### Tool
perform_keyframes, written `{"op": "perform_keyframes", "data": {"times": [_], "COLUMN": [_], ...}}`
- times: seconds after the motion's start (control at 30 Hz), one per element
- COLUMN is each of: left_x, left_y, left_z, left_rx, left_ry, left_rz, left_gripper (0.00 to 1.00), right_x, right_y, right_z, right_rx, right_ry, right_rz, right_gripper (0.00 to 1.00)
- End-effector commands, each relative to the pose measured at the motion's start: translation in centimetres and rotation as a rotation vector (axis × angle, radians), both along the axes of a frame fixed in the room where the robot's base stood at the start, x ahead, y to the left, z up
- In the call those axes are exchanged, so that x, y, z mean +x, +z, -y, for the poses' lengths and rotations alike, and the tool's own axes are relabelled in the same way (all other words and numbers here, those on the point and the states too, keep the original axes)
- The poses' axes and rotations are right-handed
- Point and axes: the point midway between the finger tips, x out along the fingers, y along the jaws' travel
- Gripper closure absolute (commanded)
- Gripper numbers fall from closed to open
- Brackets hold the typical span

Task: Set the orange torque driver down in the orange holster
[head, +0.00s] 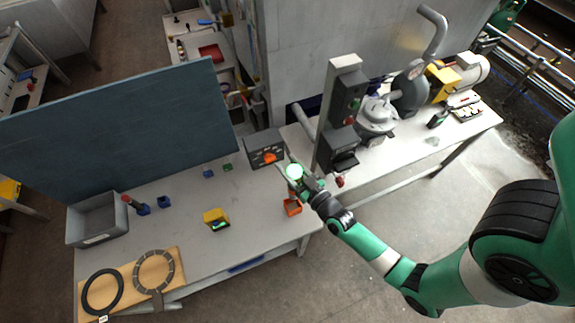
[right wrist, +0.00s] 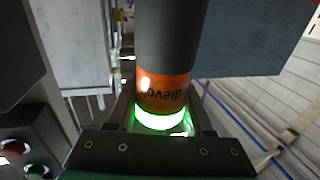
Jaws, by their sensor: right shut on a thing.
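My right gripper (head: 303,182) is shut on the orange torque driver (right wrist: 165,92), above the table's right end. In the right wrist view, the driver has a dark grey body, an orange band with dark lettering and a glowing green ring between my right gripper's fingers (right wrist: 163,122). In the head view only the bright ring (head: 294,171) shows clearly. The orange holster (head: 292,208) stands on the table near its right edge, just below the gripper in the picture. Its opening is partly hard to make out. My left gripper is not in view.
A grey box with an orange spot (head: 266,149) stands behind the gripper. A dark post-mounted machine (head: 340,110) rises close on the right. A yellow-topped block (head: 216,219), blue holders (head: 164,202) and a grey bin (head: 97,220) stand leftward. The table's middle is mostly clear.

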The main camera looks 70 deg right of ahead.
Motion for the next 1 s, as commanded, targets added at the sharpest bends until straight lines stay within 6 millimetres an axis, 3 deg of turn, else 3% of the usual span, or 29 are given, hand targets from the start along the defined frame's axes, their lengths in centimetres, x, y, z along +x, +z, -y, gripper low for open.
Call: {"op": "perform_keyframes", "data": {"times": [0.43,1.0], "left_x": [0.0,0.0], "left_y": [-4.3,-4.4], "left_z": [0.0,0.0], "left_rx": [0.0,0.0], "left_ry": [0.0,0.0], "left_rz": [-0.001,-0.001], "left_gripper": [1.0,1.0], "right_x": [0.0,0.1], "right_y": [-4.4,-4.6], "right_z": [0.0,0.0], "right_rx": [-0.002,-0.002], "right_ry": [0.0,0.0], "right_rz": [0.004,0.003], "right_gripper": [1.0,1.0]}}
